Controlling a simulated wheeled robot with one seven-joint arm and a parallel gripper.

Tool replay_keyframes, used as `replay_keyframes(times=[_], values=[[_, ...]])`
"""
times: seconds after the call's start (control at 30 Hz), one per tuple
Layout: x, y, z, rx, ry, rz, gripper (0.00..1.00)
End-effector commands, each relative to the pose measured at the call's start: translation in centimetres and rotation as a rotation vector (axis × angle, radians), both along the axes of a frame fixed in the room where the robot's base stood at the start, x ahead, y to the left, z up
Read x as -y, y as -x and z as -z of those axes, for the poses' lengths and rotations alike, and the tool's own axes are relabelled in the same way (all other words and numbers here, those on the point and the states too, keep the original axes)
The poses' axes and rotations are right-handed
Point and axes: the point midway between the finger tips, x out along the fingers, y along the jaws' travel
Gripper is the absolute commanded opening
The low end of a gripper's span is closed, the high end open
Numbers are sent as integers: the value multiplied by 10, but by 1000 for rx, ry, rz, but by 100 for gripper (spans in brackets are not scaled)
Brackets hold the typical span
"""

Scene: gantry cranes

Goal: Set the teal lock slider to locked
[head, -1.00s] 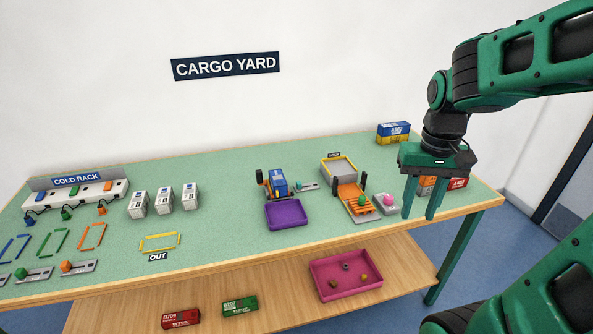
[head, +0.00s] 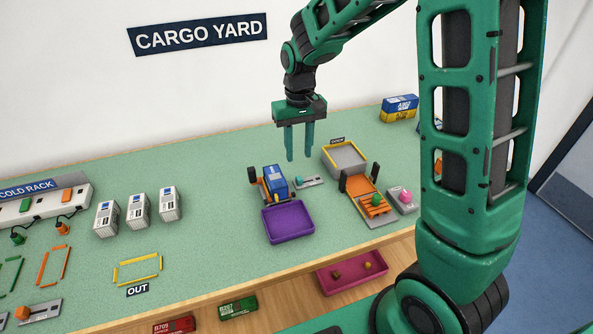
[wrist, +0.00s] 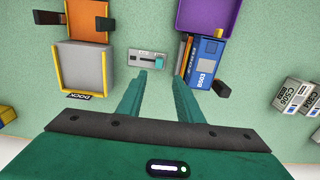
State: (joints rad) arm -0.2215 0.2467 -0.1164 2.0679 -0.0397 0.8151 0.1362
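The teal lock slider (head: 299,181) is a small knob on a grey plate (head: 313,181) lying on the green table, between a blue container and the grey dock tray. In the head view the knob is at the plate's left end, beside the container. In the wrist view the teal knob (wrist: 158,62) is at the right part of the plate (wrist: 135,58). Any markings on the plate are too small to read. My gripper (head: 299,157) points down above the table near the slider, open and empty. In the wrist view its fingertips (wrist: 160,78) are apart, close to the knob.
The blue container (head: 275,183) on its orange carrier and a purple tray (head: 289,224) stand left of the slider. The dock tray (head: 345,160) and an orange ramp (head: 366,199) with dark posts stand right. Table behind the slider is clear.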

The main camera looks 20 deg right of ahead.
Motion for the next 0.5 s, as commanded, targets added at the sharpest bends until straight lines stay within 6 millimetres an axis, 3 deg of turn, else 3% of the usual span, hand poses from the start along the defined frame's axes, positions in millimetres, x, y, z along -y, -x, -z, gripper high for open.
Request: replay_keyframes(times=[0.3, 0.5], values=[[2, 1, 57, -4, 1, 3, 33], [2, 1, 82, -2, 0, 3, 33]])
